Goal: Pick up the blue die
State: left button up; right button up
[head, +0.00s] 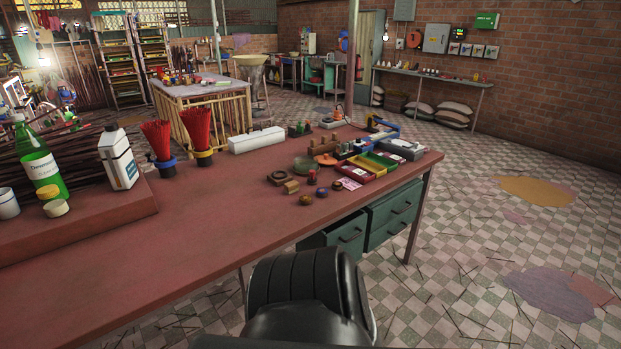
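Several small round dies lie near the front edge of the red-brown workbench (200,240), right of its middle. One small bluish disc, which looks like the blue die (322,192), sits near the edge. Neither of my grippers is in view, and nothing touches the dies.
Behind the dies are a green dish (304,164) and coloured trays (378,162). Bottles (118,160) and red stick bundles (196,128) stand at left. A black padded chair-like shape (305,290) stands before the bench. The bench's front left is clear.

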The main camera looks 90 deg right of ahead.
aim_at(321, 191)
jog(key=z, duration=3.4)
